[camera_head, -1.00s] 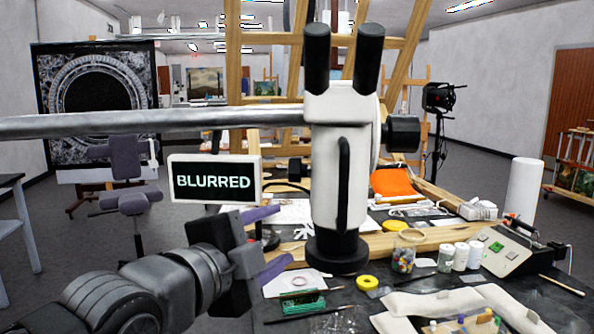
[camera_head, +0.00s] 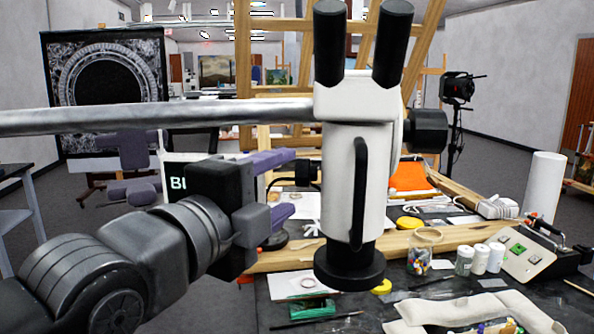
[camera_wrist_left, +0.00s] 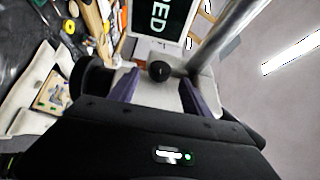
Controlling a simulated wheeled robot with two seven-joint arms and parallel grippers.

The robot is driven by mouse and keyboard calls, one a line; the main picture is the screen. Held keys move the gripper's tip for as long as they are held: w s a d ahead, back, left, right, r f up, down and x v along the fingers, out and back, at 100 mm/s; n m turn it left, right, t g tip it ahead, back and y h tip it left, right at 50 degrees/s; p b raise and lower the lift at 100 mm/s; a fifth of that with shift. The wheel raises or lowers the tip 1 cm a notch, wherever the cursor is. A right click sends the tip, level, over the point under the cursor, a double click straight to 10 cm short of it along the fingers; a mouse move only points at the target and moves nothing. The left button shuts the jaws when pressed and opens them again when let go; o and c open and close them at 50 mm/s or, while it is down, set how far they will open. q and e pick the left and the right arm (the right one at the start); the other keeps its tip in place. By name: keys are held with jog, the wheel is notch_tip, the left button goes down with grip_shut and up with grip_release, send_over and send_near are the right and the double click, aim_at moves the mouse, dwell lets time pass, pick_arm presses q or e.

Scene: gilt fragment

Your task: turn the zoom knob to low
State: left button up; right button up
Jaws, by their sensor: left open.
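A white microscope (camera_head: 343,200) with black eyepieces stands on a grey arm over the cluttered table. A small black knob (camera_head: 307,172) sticks out of its left side; it also shows in the left wrist view (camera_wrist_left: 160,71). A larger black knob (camera_head: 427,130) is on its right side. I see no marking that tells which is the zoom knob. My left gripper (camera_head: 290,186) is open beside the microscope's left side, its two purple fingers pointing at the small knob. In the left wrist view the knob lies between and just beyond the fingertips (camera_wrist_left: 160,88), apparently untouched.
A screen (camera_head: 178,182) left of the microscope is mostly covered by my gripper. The grey metal arm (camera_head: 170,114) crosses above my left gripper.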

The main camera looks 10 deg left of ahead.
aim_at(297, 184)
pick_arm(q)
jog(key=p+x, duration=0.1)
jog(key=x, duration=0.4)
jog(key=shift+s, duration=0.1)
jog(key=shift+c, duration=0.2)
grip_shut()
